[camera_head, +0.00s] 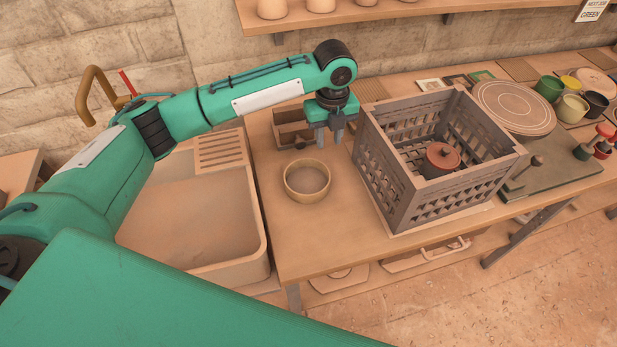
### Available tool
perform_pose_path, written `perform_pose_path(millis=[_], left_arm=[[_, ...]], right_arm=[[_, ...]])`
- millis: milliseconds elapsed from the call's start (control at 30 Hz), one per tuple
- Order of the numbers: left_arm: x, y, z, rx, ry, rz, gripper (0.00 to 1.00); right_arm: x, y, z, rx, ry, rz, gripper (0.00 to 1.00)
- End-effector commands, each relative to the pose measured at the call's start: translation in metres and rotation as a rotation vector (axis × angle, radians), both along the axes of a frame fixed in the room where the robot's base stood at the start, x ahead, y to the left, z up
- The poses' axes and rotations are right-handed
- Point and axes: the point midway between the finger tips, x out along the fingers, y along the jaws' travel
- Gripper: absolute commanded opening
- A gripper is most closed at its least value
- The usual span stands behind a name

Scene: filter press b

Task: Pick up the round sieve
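The round sieve (307,183) has a tan rim and a flat mesh-like inside. It lies on the wooden table, between the sink and the crate, near the table's left end. My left gripper (329,143) points down above and slightly behind the sieve, to the right of its middle. Its two grey fingers show a gap between them and hold nothing. The gripper is apart from the sieve. My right gripper is not in view.
A grey slatted crate (385,180) with a lidded reddish pot (441,160) stands just right of the sieve. A small wooden box (290,130) is behind it. A sink (255,215) lies to the left. Table in front of the sieve is clear.

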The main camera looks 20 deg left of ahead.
Motion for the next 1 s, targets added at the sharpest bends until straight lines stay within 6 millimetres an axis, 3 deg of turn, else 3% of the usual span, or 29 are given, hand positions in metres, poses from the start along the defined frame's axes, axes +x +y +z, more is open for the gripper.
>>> perform_pose_path(millis=[300, 1000], left_arm=[[-0.001, 0.000, -0.059, 0.000, 0.004, 0.002, 0.29], [-0.002, -0.002, -0.130, 0.000, 0.000, 0.000, 0.29]], right_arm=[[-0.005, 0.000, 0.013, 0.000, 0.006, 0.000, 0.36], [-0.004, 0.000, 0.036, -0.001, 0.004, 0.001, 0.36]])
